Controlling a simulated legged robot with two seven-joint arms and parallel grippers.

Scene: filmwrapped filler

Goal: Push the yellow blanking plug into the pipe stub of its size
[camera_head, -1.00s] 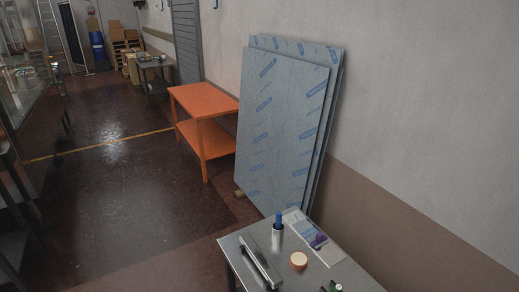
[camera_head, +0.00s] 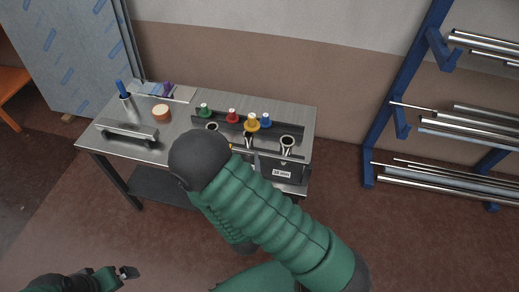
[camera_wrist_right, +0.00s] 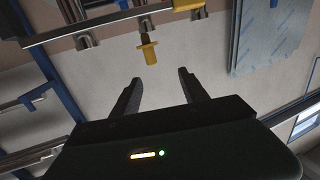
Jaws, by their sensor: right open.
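The yellow blanking plug (camera_head: 251,123) stands upright in the fixture on the bench. In the right wrist view the plug (camera_wrist_right: 148,50) shows upside down, ahead of my fingers and apart from them. Open grey pipe stubs stand along the fixture, one at the right (camera_head: 287,143) and one at the left (camera_head: 212,126). I cannot tell what the plug's lower end rests in. My right gripper (camera_wrist_right: 160,76) is open and empty; my own arm hides it in the head view. My left gripper (camera_head: 127,272) is at the bottom left, away from the bench; its opening is unclear.
A blue pipe rack (camera_head: 398,90) stands right.

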